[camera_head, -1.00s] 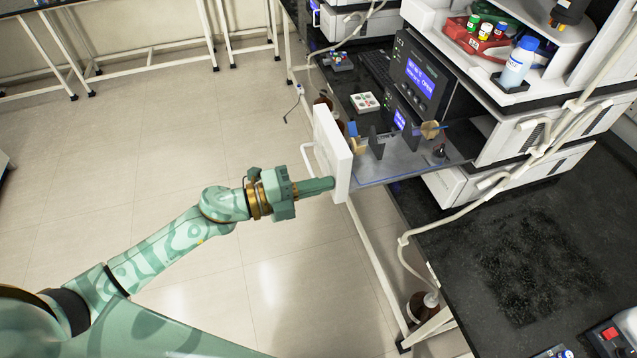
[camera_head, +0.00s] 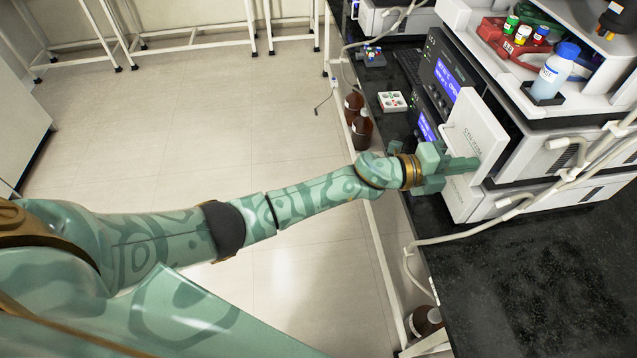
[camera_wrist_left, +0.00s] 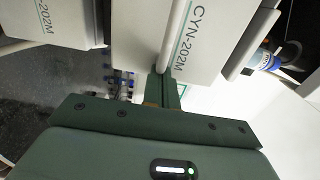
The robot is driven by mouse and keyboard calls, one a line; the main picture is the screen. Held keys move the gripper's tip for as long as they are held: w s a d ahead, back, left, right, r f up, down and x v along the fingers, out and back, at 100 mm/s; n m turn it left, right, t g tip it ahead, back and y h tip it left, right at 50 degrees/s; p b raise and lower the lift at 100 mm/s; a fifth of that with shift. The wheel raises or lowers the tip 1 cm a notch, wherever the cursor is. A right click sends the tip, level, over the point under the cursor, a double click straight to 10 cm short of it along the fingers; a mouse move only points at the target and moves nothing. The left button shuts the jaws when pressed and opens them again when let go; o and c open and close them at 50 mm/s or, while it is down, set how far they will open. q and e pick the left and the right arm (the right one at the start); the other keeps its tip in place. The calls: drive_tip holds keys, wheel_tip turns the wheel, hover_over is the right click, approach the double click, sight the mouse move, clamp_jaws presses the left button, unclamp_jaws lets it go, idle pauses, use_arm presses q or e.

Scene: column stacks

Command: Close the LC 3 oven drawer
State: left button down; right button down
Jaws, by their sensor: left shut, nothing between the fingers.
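The oven drawer's white front panel (camera_head: 478,132), marked CYN-202M, sits close to the oven body (camera_head: 532,135) in the head view. Its tray is hidden inside. A dark gap shows along the panel's right edge, and I cannot tell if it is fully flush. My left gripper (camera_head: 474,165) is shut and empty, its fingertips at the panel's lower part. In the left wrist view the panel (camera_wrist_left: 205,50) fills the upper middle, with its bar handle (camera_wrist_left: 176,35) beside the shut fingers (camera_wrist_left: 163,88). My right gripper is not in view.
A blue-capped bottle (camera_head: 553,72) and a red vial rack (camera_head: 508,38) stand on top of the stack. Brown bottles (camera_head: 362,130) stand beyond my wrist. A pale tube (camera_head: 470,236) hangs in front of the units. The black bench (camera_head: 550,270) at right is mostly clear.

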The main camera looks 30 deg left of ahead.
sight(468, 182)
use_arm(q)
drive_tip(key=b+x, duration=0.1)
drive_tip(key=x, duration=0.2)
drive_tip(key=shift+w+d+f, duration=0.1)
drive_tip(key=shift+w+d, duration=0.05)
drive_tip(key=shift+d, duration=0.15)
drive_tip(key=shift+r, duration=0.25)
drive_tip(key=shift+r, duration=0.1)
